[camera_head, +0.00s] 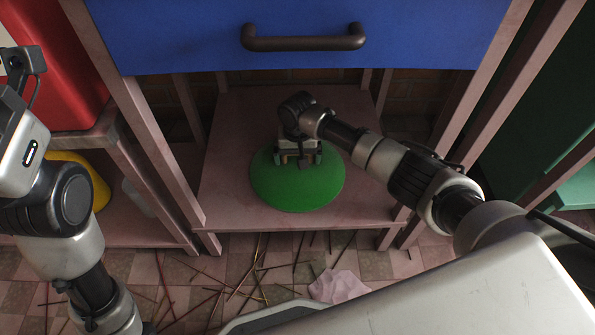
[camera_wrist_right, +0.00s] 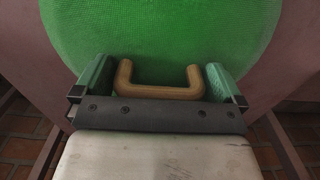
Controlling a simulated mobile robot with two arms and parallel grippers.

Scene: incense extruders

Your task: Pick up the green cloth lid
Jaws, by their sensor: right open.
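The green cloth lid (camera_head: 298,190) is a round, domed disc on the pink lower shelf (camera_head: 232,120) in the head view. It fills the top of the right wrist view (camera_wrist_right: 160,35), where its tan U-shaped handle (camera_wrist_right: 160,90) shows. My right gripper (camera_head: 298,158) is over the lid. In the right wrist view its two fingers (camera_wrist_right: 160,82) are spread wide on either side of the handle, with a gap at each end. Whether the fingers touch the lid is hard to tell. My left arm is at the left edge, and its gripper's fingertips are not visible.
A blue drawer front with a dark handle (camera_head: 303,38) is above the shelf. Pink posts flank the shelf. Incense sticks (camera_head: 240,285) and a pink cloth (camera_head: 338,286) lie on the tiled floor. A red container (camera_head: 65,70) and a yellow object (camera_head: 90,178) are at left.

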